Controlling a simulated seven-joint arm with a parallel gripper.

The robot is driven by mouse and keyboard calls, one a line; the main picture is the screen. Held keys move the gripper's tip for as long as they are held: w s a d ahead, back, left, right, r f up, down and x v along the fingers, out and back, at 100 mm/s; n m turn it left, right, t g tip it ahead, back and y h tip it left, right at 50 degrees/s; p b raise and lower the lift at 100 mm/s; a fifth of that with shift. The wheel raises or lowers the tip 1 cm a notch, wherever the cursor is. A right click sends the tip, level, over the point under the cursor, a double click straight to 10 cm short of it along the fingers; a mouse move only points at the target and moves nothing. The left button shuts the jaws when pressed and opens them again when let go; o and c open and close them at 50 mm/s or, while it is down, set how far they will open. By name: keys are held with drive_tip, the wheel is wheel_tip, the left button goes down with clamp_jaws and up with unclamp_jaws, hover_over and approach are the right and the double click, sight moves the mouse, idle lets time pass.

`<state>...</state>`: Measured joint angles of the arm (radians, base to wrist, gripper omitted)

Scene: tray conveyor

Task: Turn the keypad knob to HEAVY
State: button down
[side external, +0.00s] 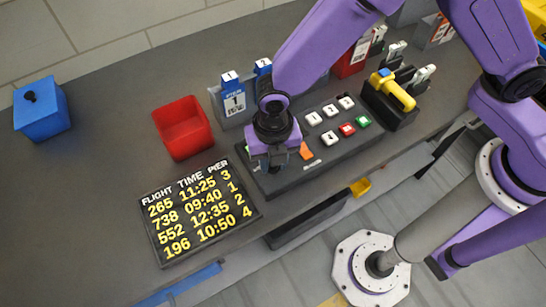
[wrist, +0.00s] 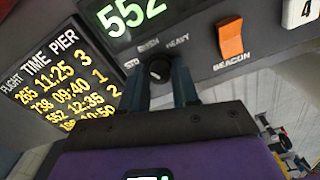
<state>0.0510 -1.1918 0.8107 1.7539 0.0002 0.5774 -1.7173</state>
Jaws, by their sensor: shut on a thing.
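The keypad (side external: 320,150) is a dark panel on the counter with white, red and green buttons. Its black knob (wrist: 158,70) sits below the lit green display (wrist: 135,18) reading 552, in the wrist view. Labels around the knob include STD at left and HEAVY at right; the middle label is hard to read. My gripper (wrist: 160,80) is shut on the knob, with one finger on each side. In the side view my gripper (side external: 270,167) comes down over the left end of the keypad and hides the knob. I cannot tell clearly which label the knob points to.
An orange BEACON switch (wrist: 231,38) is close to the right of the knob. The flight board (side external: 200,213) lies left of the keypad. A red bin (side external: 183,127), a blue box (side external: 41,108) and a yellow-handled scanner (side external: 393,90) stand around.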

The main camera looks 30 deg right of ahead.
drive_tip(key=m, duration=1.1)
drive_tip(key=shift+m, duration=1.8)
drive_tip(key=c, duration=0.8)
unclamp_jaws()
drive_tip(key=shift+c, duration=0.2)
drive_tip(key=shift+r, duration=0.1)
wheel_tip(320, 180, up, 17)
drive_tip(key=shift+r, duration=0.15)
